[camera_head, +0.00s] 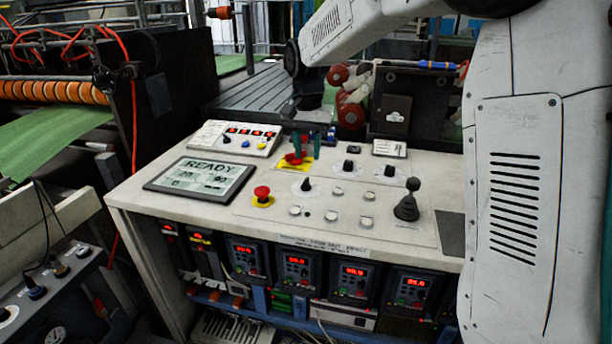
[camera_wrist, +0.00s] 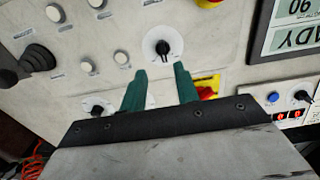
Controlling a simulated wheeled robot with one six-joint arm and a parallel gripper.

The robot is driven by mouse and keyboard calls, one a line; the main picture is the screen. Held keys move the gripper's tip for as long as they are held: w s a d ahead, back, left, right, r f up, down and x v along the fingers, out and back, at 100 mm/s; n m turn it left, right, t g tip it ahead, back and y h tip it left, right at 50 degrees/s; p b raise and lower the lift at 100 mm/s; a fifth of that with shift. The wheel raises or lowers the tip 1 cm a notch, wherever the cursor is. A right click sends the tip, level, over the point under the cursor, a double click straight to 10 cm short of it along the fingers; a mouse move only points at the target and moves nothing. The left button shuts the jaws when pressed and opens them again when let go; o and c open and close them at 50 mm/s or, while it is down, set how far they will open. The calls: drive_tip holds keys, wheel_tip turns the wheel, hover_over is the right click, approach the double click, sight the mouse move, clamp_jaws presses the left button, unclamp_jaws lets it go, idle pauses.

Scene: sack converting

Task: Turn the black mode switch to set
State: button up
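Several black rotary knobs sit on the white console top. One knob (camera_head: 306,185) on a round white dial is nearest my gripper's front side; it also shows in the wrist view (camera_wrist: 162,47), just beyond my fingertips and centred between them. A second black knob (camera_head: 347,165) and a third (camera_head: 390,171) sit to its right in the head view. The labels are too small to read, so I cannot tell which is the mode switch or its setting. My gripper (camera_head: 304,150) (camera_wrist: 160,69) points down over the console, its green fingers apart with nothing between them.
A red-and-yellow switch (camera_head: 293,160) is close by the fingers. A red emergency button (camera_head: 262,193), a READY display (camera_head: 200,178), a black joystick (camera_head: 408,203) and several pale buttons share the console. A small raised panel (camera_head: 235,138) stands at the back.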

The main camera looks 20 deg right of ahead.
sight(306, 180)
drive_tip(key=shift+w+f, duration=0.3)
drive_tip(key=shift+f, duration=0.35)
wheel_tip(306, 180, down, 7)
drive_tip(key=shift+r, duration=0.1)
clamp_jaws()
